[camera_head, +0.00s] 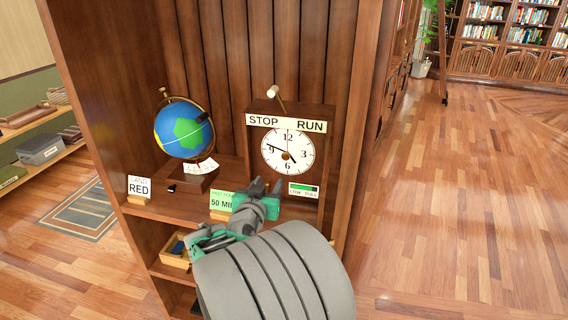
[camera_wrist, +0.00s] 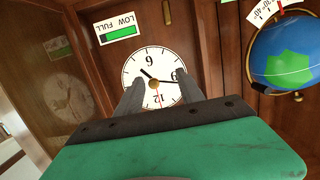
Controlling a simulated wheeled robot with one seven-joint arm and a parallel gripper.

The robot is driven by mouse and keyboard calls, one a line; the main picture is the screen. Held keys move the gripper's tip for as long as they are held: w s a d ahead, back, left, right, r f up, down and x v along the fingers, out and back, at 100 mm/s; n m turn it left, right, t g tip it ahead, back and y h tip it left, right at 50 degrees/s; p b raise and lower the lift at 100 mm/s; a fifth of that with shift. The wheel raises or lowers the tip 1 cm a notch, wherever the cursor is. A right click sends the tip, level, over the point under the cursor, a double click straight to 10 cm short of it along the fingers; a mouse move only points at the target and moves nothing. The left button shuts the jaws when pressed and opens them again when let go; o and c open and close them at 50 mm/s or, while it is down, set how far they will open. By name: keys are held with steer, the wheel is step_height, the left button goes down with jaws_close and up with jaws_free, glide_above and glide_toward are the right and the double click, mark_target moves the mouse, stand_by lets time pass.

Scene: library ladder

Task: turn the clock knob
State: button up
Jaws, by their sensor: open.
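The clock (camera_head: 288,152) is a white dial in a brown wooden case on the shelf, and it also shows upside down in the wrist view (camera_wrist: 140,68). A small brass knob (camera_head: 288,156) sits at the dial's middle, below centre of the case front; its outline is small and hard to make out. My gripper (camera_head: 266,186) is in front of the case, just below the dial. In the wrist view its two fingers (camera_wrist: 160,86) are apart, one on each side of the dial's middle, with nothing held. I cannot tell whether they touch the dial.
A lever with a pale tip (camera_head: 272,91) rises above the STOP/RUN label (camera_head: 286,123). A LOW/FULL gauge (camera_head: 303,190) is under the dial. A globe (camera_head: 183,128) stands left, with a RED card (camera_head: 139,187) and a 50 MIN card (camera_head: 221,202) on the shelf.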

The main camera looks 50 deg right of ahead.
mark_target(285, 158)
steer(key=d, duration=0.3)
steer(key=w+d+r+h+p, duration=0.1)
steer(key=d, duration=0.2)
steer(key=d+r+h+p, duration=0.1)
steer(key=d, duration=0.2)
steer(key=shift+w+r, duration=0.15)
steer(key=shift+r, duration=0.1)
steer(key=shift+w+d+f, duration=0.1)
steer(key=shift+w+d, duration=0.1)
steer(key=shift+d, duration=0.05)
steer(key=shift+c, duration=0.2)
jaws_close()
